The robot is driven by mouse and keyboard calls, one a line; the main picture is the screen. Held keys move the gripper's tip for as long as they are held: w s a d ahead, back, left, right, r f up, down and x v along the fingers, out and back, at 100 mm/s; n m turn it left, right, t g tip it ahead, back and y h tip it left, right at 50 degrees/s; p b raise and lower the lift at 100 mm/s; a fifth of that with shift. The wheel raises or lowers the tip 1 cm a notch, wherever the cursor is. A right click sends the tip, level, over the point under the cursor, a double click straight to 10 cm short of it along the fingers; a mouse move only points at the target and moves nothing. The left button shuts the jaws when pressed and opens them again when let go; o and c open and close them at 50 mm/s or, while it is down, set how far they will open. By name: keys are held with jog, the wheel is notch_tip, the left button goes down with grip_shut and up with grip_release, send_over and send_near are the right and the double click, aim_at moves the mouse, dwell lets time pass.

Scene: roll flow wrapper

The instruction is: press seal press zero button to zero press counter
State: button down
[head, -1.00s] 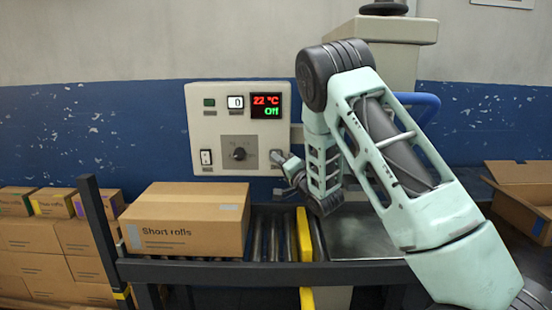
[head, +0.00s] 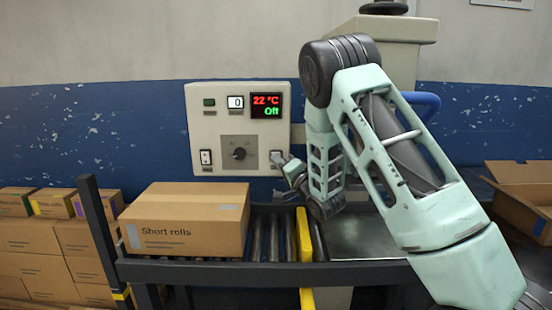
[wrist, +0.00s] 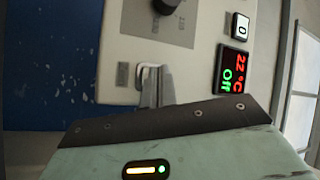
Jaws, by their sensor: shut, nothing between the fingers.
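The control panel (head: 222,128) is a pale box on the wall, and it also shows sideways in the wrist view (wrist: 205,62).
The display (head: 265,105) shows 22 °C and Off. A "Short rolls" box (head: 185,215) sits on the roller conveyor (head: 270,235) below, beside a yellow bar (head: 304,235).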

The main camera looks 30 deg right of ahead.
jog(key=shift+s+a, duration=0.1)
jog(key=shift+s+a+b, duration=0.3)
jog(key=shift+s+a, duration=0.4)
jog(key=shift+s, duration=0.3)
jog(key=shift+s+a+b, duration=0.25)
jog(key=shift+s+a, duration=0.4)
jog(key=shift+s, duration=0.35)
